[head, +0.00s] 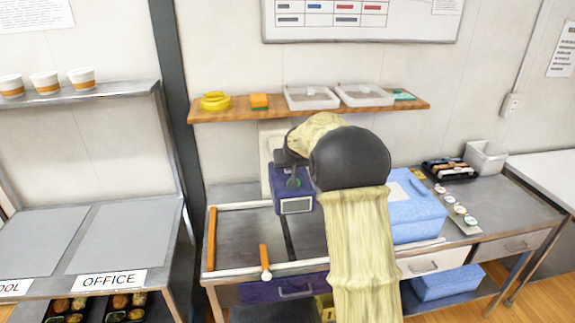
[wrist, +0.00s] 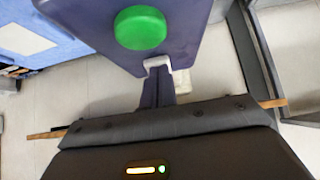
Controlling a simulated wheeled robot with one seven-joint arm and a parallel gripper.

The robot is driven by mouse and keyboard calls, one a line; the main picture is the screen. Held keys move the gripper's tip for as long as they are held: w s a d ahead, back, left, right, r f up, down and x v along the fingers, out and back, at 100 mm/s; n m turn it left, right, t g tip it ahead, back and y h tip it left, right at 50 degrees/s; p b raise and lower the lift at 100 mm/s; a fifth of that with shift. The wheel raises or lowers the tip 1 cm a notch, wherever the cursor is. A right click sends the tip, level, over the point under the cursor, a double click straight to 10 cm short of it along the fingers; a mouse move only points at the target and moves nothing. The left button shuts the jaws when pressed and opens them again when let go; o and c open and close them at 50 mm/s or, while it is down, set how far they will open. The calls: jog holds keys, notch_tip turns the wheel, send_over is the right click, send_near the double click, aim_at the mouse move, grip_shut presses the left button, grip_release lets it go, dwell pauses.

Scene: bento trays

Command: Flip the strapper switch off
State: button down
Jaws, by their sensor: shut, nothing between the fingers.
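The strapper appears to be the purple machine (head: 295,190) with a small grey display, standing at the back of the metal workbench (head: 252,236). In the wrist view its purple body (wrist: 185,25) carries a large round green button (wrist: 140,28). A small white bracket-like part (wrist: 158,64) sits at its lower edge; I cannot tell whether this is the switch, or the switch position. My gripper (head: 291,160) is shut and empty, directly over the upper part of the machine in the head view. Its dark body fills the bottom of the wrist view. My arm hides part of the machine; contact cannot be told.
A blue box (head: 415,215) stands right of the machine. A wooden shelf (head: 235,114) with white trays (head: 312,98) runs along the wall above. A black tray (head: 449,168) and white bin (head: 485,157) stand farther right. An orange bar (head: 212,240) lies at the bench's left edge.

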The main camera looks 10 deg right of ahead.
jog(key=shift+r, duration=0.1)
jog(key=shift+r+p, duration=0.55)
jog(key=shift+r, duration=0.2)
jog(key=shift+r+p, duration=0.4)
jog(key=shift+r, duration=0.2)
jog(key=s+b+v, duration=0.1)
jog(key=b+v, duration=0.1)
jog(key=v, duration=1)
jog(key=shift+f, duration=0.35)
